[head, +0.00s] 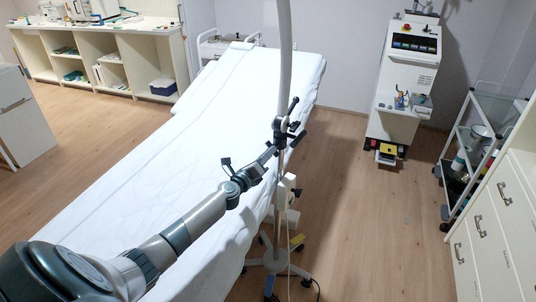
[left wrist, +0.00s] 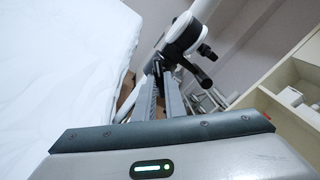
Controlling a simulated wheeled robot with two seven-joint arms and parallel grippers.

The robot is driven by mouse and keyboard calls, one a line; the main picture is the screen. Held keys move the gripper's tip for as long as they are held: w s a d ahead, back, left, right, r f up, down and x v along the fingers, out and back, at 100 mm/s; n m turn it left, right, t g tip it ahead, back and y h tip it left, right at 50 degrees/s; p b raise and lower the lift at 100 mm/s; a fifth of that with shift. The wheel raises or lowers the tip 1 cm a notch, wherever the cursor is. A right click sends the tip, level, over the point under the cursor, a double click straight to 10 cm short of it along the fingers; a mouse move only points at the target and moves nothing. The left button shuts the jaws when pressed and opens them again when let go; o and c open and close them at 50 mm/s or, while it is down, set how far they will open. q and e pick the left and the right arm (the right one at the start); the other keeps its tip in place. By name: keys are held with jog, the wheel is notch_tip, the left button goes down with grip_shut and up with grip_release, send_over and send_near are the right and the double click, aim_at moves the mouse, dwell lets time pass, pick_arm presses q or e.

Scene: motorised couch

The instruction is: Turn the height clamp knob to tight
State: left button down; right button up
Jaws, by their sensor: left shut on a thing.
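The height clamp (head: 280,124) is a dark collar with black levers on the upright pole of a wheeled stand beside the couch. It also shows in the left wrist view (left wrist: 184,38). My left gripper (head: 273,150) reaches over the couch to the clamp from the lower left. Its two long fingers are shut on a small black knob (left wrist: 160,65) just below the clamp body, seen between the fingertips. The fingers partly hide the knob, and I cannot read how tight it is. My right gripper is not in view.
The white-sheeted couch (head: 245,85) lies under my left arm. The stand's wheeled base (head: 278,262) is on the floor to its right. A white machine (head: 405,75) and a trolley (head: 470,140) stand farther right. Floor between them is mostly clear.

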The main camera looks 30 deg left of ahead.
pick_arm(q)
jog(key=shift+n, duration=0.5)
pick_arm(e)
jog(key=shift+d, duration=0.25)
pick_arm(q)
jog(key=shift+r+n, duration=0.15)
jog(key=shift+n, duration=3.85)
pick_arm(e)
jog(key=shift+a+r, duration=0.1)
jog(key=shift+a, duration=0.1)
pick_arm(q)
jog(key=c, duration=1.8)
grip_release()
jog(key=shift+a, duration=0.1)
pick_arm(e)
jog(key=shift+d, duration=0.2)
pick_arm(q)
jog(key=shift+w, duration=0.1)
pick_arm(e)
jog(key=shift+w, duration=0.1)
